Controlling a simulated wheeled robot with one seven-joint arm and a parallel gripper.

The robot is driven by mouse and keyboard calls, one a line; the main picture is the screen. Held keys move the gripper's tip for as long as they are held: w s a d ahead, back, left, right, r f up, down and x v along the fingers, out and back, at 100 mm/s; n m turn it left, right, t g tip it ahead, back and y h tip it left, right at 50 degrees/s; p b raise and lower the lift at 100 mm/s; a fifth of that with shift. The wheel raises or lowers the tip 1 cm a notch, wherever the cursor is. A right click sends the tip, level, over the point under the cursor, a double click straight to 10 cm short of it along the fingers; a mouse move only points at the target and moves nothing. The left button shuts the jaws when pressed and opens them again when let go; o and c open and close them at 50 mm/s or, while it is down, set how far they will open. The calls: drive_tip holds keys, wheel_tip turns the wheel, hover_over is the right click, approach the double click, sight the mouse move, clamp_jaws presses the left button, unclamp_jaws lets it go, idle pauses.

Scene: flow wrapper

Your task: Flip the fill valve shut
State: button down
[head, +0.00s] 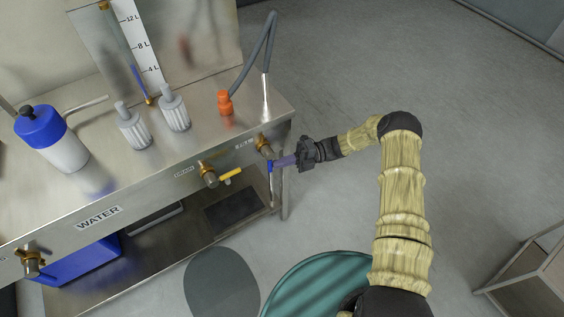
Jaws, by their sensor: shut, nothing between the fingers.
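A brass valve (264,147) sits at the right end of the steel bench's front face, beside a small label too small to read surely. A blue lever (270,166) shows just below it and points roughly downward. My gripper (279,162) comes in from the right with its fingers shut and empty. Its fingertips are at or very close to the blue lever; I cannot tell whether they touch. The fingers partly cover the area right of the lever. To the left, another brass valve (209,174) has a yellow lever (231,174) that points right.
The steel bench (190,140) carries an orange fitting (225,103) with a grey hose, two ribbed grey-white knobs and a blue-capped bottle (52,138). A bench leg (284,190) stands close to my gripper. A green round drum (315,285) is below.

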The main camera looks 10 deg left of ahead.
drive_tip(key=b+v, duration=0.2)
drive_tip(key=v, duration=1.1)
drive_tip(key=shift+d+r, duration=0.25)
drive_tip(key=shift+d, duration=0.15)
drive_tip(key=shift+w, duration=0.1)
